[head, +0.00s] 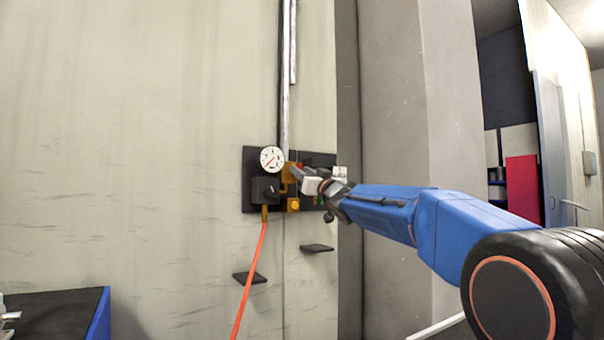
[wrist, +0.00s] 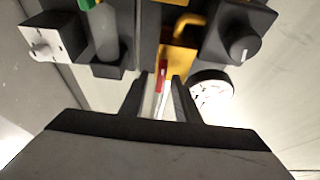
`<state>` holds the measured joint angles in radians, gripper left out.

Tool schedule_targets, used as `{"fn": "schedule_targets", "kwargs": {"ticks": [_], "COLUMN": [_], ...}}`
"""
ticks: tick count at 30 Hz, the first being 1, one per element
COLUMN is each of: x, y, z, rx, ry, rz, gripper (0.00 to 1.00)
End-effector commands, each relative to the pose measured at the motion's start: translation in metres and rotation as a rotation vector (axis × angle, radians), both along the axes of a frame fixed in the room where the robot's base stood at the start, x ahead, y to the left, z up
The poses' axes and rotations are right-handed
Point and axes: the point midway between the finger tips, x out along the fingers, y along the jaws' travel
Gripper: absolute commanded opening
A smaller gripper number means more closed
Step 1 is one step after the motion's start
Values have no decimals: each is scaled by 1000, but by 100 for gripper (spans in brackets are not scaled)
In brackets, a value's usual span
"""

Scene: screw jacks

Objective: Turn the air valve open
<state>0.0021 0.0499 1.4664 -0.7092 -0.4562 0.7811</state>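The air valve is part of a dark panel on the wall in the head view. Its red handle (wrist: 162,76) shows between my gripper's fingertips in the wrist view, close to the yellow fitting (wrist: 178,58). My gripper (wrist: 160,88) reaches the panel from the right, and it also shows in the head view (head: 298,174). The two fingers stand apart, with pale gaps beside the handle, so the gripper looks open around it. I cannot tell whether either finger touches the handle. In the head view my gripper hides most of the valve.
A round white gauge (head: 272,159) sits upper left on the panel (head: 250,158), above a black knob block (head: 264,190). An orange hose (head: 249,270) hangs below. A vertical pipe (head: 285,90) rises above. Two small dark ledges (head: 317,248) project below. A pillar (head: 395,110) stands right.

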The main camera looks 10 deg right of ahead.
Motion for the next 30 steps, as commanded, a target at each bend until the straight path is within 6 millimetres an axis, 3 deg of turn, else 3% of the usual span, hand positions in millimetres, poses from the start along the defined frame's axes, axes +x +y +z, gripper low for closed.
{"fn": "schedule_targets", "kwargs": {"ticks": [10, 14, 30], "x": [3, 3, 3], "y": [1, 1, 0], "z": [1, 1, 1], "rx": [0, 0, -102], "ry": [0, 0, -33], "rz": [0, 0, 0], "gripper": [29, 0, 0]}}
